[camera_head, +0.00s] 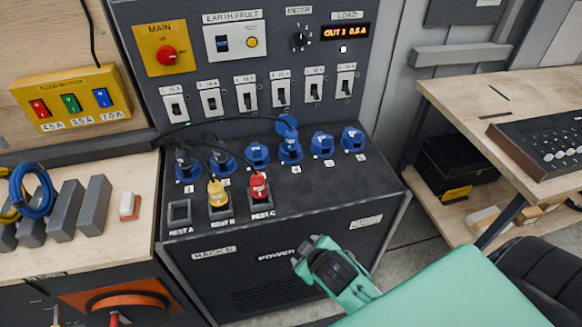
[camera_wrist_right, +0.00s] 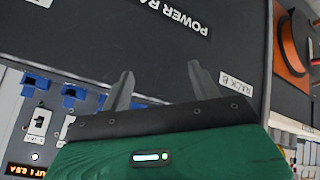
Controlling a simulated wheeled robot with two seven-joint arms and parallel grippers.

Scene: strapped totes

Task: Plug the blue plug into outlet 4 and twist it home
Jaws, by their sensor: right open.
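The blue plug (camera_head: 287,126) stands upright at outlet 4 (camera_head: 291,153) on the sloping top of the black power rack (camera_head: 370,190). I cannot tell whether it is fully seated or twisted. Rest A (camera_head: 180,212) is empty. A yellow plug (camera_head: 217,193) stands in rest B and a red plug (camera_head: 259,187) in rest C. My right gripper (camera_head: 318,252) is open and empty in front of the rack, below the outlets and apart from the blue plug. Its open fingers also show in the right wrist view (camera_wrist_right: 160,68). My left gripper is not in view.
Black plugs with cables occupy outlets 1 (camera_head: 187,168) and 2 (camera_head: 221,160). Outlets 3 (camera_head: 257,155), 5 (camera_head: 322,145) and 6 (camera_head: 352,138) flank outlet 4. The switch panel (camera_head: 225,105) rises behind. Benches stand left (camera_head: 110,245) and right (camera_head: 500,92).

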